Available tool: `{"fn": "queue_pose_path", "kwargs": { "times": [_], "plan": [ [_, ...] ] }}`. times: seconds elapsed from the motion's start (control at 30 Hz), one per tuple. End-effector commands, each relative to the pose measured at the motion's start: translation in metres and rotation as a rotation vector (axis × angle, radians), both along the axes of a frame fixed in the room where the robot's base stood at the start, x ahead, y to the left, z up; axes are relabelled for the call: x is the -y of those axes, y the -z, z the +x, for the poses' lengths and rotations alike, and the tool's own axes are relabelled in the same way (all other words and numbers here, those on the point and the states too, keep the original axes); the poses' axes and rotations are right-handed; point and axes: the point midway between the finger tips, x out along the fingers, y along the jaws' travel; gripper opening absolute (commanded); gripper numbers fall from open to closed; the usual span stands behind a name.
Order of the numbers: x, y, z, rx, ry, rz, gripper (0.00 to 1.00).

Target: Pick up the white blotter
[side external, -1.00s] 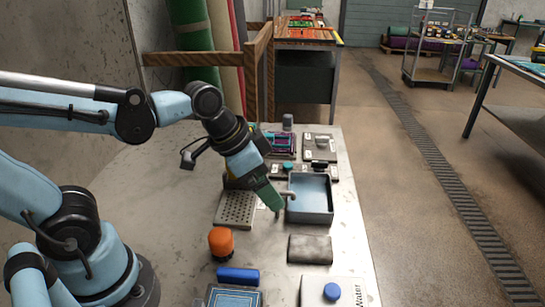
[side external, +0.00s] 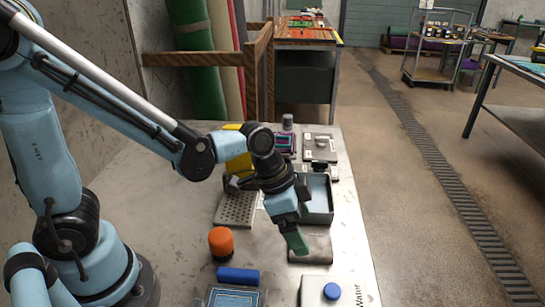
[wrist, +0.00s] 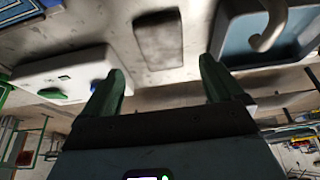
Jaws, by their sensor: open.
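A flat, rounded, grey-stained pad (side external: 318,248) lies on the table between the blue-grey basin and the white water container. It is the likeliest white blotter, though it looks grey. In the wrist view the pad (wrist: 158,38) lies flat beyond and between my green fingertips. My gripper (side external: 298,246) points down over the pad's left part in the side view and hides some of it. In the wrist view my gripper (wrist: 160,78) has its two fingers wide apart with nothing between them. It appears above the pad and apart from it.
The basin (side external: 319,200) with its bent spout stands behind the pad. The white water container (side external: 318,290) with a blue cap stands in front. An orange-topped object (side external: 221,242), a blue roll (side external: 238,275) and a perforated plate (side external: 236,208) lie to the left.

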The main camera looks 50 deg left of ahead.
Motion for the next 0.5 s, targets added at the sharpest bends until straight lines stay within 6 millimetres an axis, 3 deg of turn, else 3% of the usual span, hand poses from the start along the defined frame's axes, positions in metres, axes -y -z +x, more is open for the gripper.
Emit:
{"fn": "queue_pose_path", "kwargs": {
  "times": [0.27, 0.5],
  "plan": [
    [0.002, 0.009, 0.003, 0.0, 0.0, 0.0, 0.94],
    [0.007, 0.029, 0.011, 0.0, -0.001, 0.0, 0.94]
  ]
}}
